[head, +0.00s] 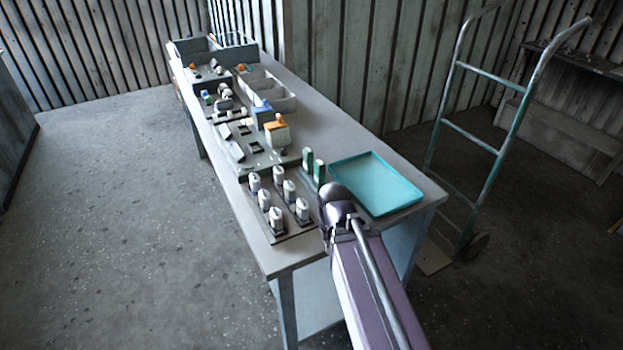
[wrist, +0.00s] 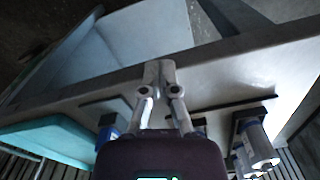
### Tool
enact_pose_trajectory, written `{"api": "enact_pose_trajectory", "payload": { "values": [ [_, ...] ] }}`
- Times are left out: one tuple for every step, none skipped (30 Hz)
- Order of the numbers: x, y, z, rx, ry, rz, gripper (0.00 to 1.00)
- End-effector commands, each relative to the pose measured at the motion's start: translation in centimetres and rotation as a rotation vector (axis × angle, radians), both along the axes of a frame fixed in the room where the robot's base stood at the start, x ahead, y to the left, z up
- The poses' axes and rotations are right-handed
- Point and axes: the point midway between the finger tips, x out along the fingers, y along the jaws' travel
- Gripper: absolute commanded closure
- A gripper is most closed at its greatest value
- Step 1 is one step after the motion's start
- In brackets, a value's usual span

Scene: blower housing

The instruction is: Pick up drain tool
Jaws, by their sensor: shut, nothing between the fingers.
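I cannot tell for certain which object is the drain tool. Several white-and-grey upright pieces (head: 277,219) stand on a dark rack plate (head: 297,228) at the table's near end. Two green upright pieces (head: 319,173) stand just behind them. In the wrist view my gripper (wrist: 159,72) has its fingertips together and holds nothing. The table's pale edge lies behind the fingertips. A white-and-grey piece (wrist: 256,150) is to the right of the fingers, apart from them. In the head view my arm reaches the near end of the table and its dark wrist hides the gripper.
An empty teal tray (head: 378,184) lies right of the racks on the long grey table (head: 325,117). Farther back are a box with an orange top (head: 277,133) and grey bins (head: 267,87). A hand truck (head: 477,144) stands right of the table. The floor at left is clear.

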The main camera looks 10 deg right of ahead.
Motion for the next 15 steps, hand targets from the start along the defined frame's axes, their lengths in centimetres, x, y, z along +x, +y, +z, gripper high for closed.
{"api": "enact_pose_trajectory", "payload": {
  "values": [
    [0.0,0.0,0.0,0.0,0.0,0.0,0.94],
    [0.0,0.0,0.0,0.0,0.0,0.0,0.85],
    [0.1,0.0,0.1,0.0,0.0,0.0,0.73],
    [0.1,0.0,0.1,0.0,0.0,0.001,0.64],
    [0.3,0.0,0.2,0.0,0.0,0.002,0.55],
    [0.5,0.0,0.4,0.0,0.0,0.004,0.44],
    [0.7,0.0,0.6,0.0,0.0,0.006,0.35],
    [0.9,-0.1,0.8,0.0,0.0,0.008,0.26],
    [1.4,-0.1,1.2,0.0,0.0,0.012,0.23],
    [1.8,-0.1,1.5,0.0,0.0,0.015,0.23],
    [2.2,-0.1,1.9,0.0,0.0,0.018,0.23],
    [2.9,-0.2,2.5,0.0,0.0,0.024,0.23],
    [3.4,-0.2,2.9,0.0,0.0,0.03,0.23],
    [4.0,-0.3,3.4,0.0,0.0,0.036,0.23],
    [4.9,-0.3,4.1,0.0,0.0,0.044,0.23]
  ]
}}
